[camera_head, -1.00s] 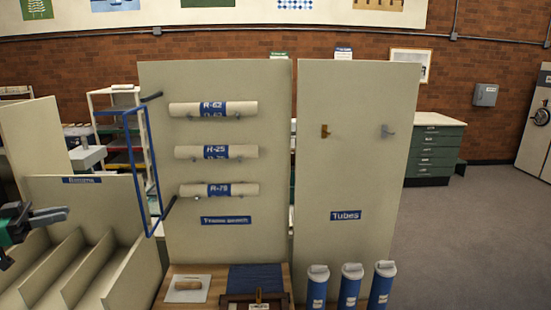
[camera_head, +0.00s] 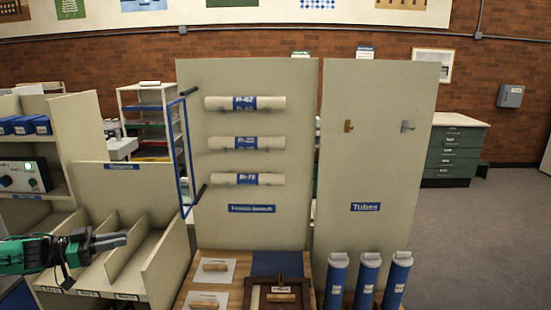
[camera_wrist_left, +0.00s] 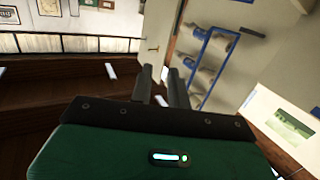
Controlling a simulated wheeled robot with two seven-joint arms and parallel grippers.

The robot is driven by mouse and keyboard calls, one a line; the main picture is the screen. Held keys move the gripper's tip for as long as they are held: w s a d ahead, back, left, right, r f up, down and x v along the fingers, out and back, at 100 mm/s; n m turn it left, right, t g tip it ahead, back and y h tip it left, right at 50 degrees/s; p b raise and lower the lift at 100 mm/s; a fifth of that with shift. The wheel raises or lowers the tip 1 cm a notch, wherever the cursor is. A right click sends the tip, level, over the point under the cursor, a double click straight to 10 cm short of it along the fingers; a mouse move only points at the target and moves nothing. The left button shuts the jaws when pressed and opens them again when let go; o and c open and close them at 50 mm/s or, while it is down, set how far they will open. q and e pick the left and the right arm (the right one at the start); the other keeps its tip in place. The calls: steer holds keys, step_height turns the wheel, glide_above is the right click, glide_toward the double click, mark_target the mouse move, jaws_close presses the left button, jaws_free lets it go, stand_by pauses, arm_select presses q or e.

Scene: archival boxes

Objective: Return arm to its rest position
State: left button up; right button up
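My left arm, green and black, comes in at the lower left of the head view. My left gripper (camera_head: 122,240) points right, in front of the slotted bin unit (camera_head: 145,185), with nothing in it. In the left wrist view my left gripper (camera_wrist_left: 160,80) shows two dark fingers with a gap between them and nothing held. My right arm and gripper are not in view.
A panel (camera_head: 305,130) holds three rolls (camera_head: 243,143) and a blue frame (camera_head: 176,150). A "Tubes" panel (camera_head: 380,160) stands right of it, with blue tubes (camera_head: 367,280) below. A wooden table (camera_head: 235,290) sits in front. The floor (camera_head: 480,240) is clear at right.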

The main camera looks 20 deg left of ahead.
arm_select(q)
steer(key=d+f+n+y, duration=0.2)
steer(key=d+f+y, duration=0.1)
steer(key=d+f, duration=1.6)
steer(key=s+d+f+n+g+y, duration=0.1)
steer(key=s+d+f+g+y, duration=0.15)
steer(key=s+d+f, duration=0.4)
steer(key=s+d+f+n+g+y, duration=0.1)
steer(key=s+d+f+y, duration=0.2)
steer(key=d, duration=0.7)
steer(key=s+r+n+g+y, duration=0.25)
steer(key=s+g, duration=0.35)
steer(key=s, duration=0.9)
step_height(320, 180, down, 31)
steer(key=s+a+f+g+y, duration=0.1)
steer(key=s+a+f+g, duration=0.1)
steer(key=s+f, duration=1.7)
steer(key=shift+s+a+f+m, duration=0.35)
steer(key=shift+s+f, duration=0.05)
steer(key=shift+f, duration=0.45)
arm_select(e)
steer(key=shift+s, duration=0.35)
